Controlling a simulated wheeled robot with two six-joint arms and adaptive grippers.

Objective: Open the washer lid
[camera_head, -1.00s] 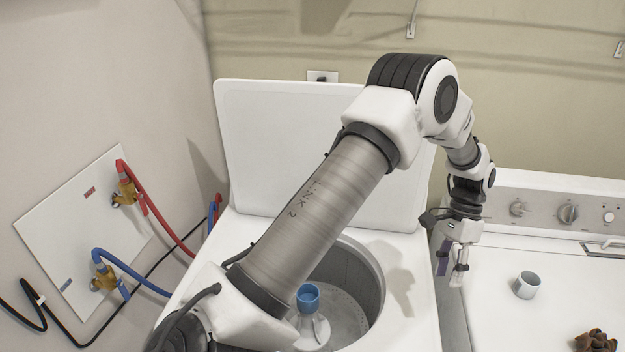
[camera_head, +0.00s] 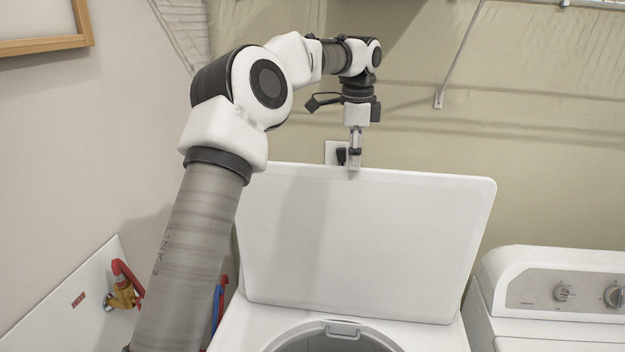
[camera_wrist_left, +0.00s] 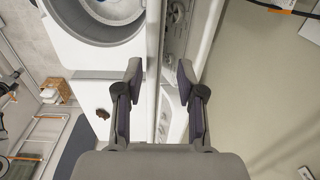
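The washer lid (camera_head: 365,240) stands raised, almost upright, behind the open tub (camera_head: 335,343). Its inner face is toward me. My left gripper (camera_head: 354,164) points down at the lid's top edge; I cannot tell whether it touches it. In the left wrist view, the two fingers of my left gripper (camera_wrist_left: 160,72) are apart, with a narrow pale strip between them that looks like the lid's edge. The open drum (camera_wrist_left: 108,8) shows at the upper left there. My right gripper is not in view.
A second appliance with a knob panel (camera_head: 565,290) stands at the right. Red and blue hoses and a brass valve (camera_head: 122,295) are on the left wall. A shelf bracket (camera_head: 455,60) is on the back wall. An outlet (camera_head: 332,152) sits just behind the lid.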

